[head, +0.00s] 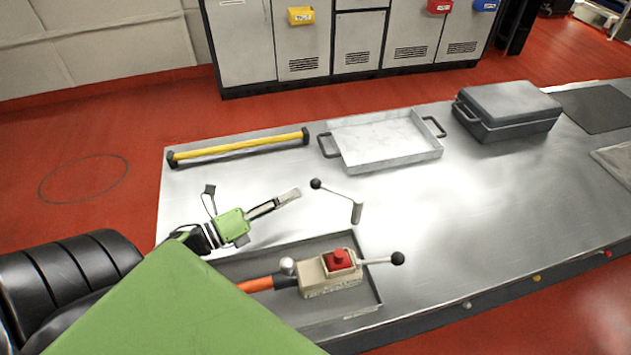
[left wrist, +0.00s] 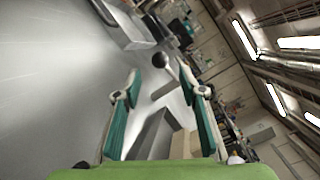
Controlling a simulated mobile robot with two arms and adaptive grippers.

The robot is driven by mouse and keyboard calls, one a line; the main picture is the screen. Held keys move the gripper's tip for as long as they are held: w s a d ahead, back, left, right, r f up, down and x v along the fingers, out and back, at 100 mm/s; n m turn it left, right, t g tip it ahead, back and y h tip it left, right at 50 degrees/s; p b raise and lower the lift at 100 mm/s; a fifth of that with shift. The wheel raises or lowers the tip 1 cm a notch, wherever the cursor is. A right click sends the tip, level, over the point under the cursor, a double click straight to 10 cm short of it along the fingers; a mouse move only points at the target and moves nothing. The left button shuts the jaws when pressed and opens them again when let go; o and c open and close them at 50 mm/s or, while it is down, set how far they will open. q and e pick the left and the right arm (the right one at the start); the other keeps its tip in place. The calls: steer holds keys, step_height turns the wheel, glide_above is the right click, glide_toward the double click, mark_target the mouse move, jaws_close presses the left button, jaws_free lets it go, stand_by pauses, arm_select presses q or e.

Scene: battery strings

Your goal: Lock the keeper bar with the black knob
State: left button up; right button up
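A thin bar with a black knob (head: 316,184) at its left end runs to a short grey post (head: 357,212) on the metal table. My left gripper (head: 288,198) is just left of this knob in the head view. In the left wrist view its two fingers (left wrist: 161,90) are spread apart with nothing between them, so it is open. A dark round knob (left wrist: 160,60) shows just beyond the fingertips there, apart from them. A second black knob (head: 397,258) sits on a lever of a beige box (head: 330,274) with a red button. My right gripper is not in view.
The beige box lies in a shallow grey tray (head: 372,295) at the table's front. A yellow bar (head: 240,147), a white-lined tray (head: 392,160) and a grey case (head: 507,130) lie along the back. The table (head: 460,220) is clear right of the post.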

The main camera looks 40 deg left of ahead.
mark_target(316, 182)
arm_select(q)
steer(key=p+x, duration=0.1)
steer(key=x, duration=0.7)
steer(key=shift+w+d, duration=0.1)
steer(key=shift+w, duration=0.2)
jaws_close()
